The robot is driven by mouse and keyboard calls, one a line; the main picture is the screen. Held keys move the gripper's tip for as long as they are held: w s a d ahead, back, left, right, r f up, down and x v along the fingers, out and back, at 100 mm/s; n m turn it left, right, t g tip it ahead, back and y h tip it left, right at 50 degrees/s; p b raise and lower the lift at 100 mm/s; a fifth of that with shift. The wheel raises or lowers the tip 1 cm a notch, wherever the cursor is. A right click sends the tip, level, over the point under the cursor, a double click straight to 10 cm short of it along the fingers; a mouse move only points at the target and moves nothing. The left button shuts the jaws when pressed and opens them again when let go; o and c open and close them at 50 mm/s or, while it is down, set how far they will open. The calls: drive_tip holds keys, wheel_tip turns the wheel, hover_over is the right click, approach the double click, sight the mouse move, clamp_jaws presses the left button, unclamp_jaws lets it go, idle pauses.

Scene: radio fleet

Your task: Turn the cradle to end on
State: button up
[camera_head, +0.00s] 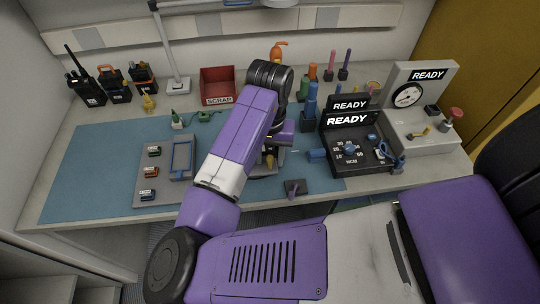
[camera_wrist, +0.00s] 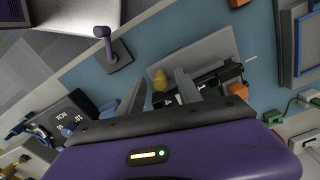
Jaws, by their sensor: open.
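My gripper (camera_wrist: 160,74) is open, with its two grey fingers apart over the work mat. In the wrist view a yellow piece (camera_wrist: 160,80) shows between the fingertips. I cannot tell if the fingers touch it. A long black body (camera_wrist: 228,76), seemingly the cradle or a radio in it, runs behind the right finger, beside a grey slab (camera_wrist: 207,52). The fingers and palm hide part of it. In the head view my arm covers most of this spot; a grey edge (camera_head: 265,172) shows below the wrist.
A dark square base with a purple handle (camera_head: 294,187) stands at the mat's front edge. Left is a grey tray (camera_head: 150,190) with small blocks. Right is a black READY unit (camera_head: 350,150). A red scrap bin (camera_head: 217,84) and radios (camera_head: 88,88) stand behind. The mat's left is clear.

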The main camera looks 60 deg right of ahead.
drive_tip(key=shift+f, duration=0.2)
clamp_jaws()
drive_tip(key=shift+r, duration=0.1)
idle(1.2)
